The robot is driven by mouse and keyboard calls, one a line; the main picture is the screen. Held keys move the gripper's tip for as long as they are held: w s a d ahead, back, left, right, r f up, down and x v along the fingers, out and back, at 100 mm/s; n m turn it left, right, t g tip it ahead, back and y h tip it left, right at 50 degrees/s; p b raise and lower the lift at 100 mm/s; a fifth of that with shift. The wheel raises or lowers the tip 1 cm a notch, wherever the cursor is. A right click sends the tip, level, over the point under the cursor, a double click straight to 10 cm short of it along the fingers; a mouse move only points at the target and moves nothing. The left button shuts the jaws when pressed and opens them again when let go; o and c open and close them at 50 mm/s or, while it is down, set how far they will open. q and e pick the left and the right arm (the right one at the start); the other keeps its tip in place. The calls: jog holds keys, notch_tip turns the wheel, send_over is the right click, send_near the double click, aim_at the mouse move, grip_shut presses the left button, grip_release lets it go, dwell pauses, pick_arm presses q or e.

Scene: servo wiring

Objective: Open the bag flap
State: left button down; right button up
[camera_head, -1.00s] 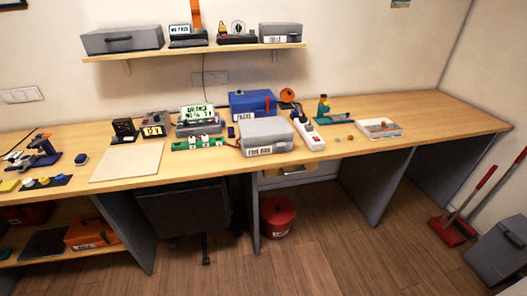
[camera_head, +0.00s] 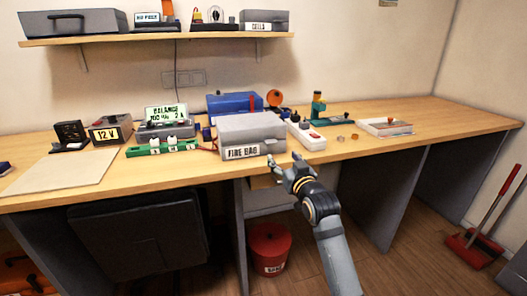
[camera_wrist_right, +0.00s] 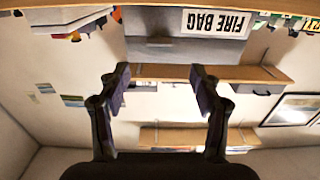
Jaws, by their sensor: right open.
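The fire bag (camera_head: 250,134) is a grey box-shaped case with a "FIRE BAG" label on its front, near the front edge of the workbench. Its top looks closed. My right gripper (camera_head: 285,164) is just in front of the bag's lower right, at about the bench edge, open and empty. In the right wrist view the open fingers (camera_wrist_right: 160,82) frame empty space, and the bag's labelled front (camera_wrist_right: 170,24) shows beyond them at the top, upside down. My left gripper is not in view.
A green balance lead board (camera_head: 163,147) stands left of the bag, with a 12 V unit (camera_head: 110,129) farther left. A white power strip (camera_head: 306,135) lies close on the right. A blue case (camera_head: 234,103) is behind. The bench (camera_head: 460,113) is clear at far right.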

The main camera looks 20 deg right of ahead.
jog(key=w, duration=1)
jog(key=shift+w+a+f+b, duration=0.1)
jog(key=shift+a+b, duration=0.05)
jog(key=shift+b, duration=0.2)
jog(key=shift+c, duration=0.3)
grip_shut()
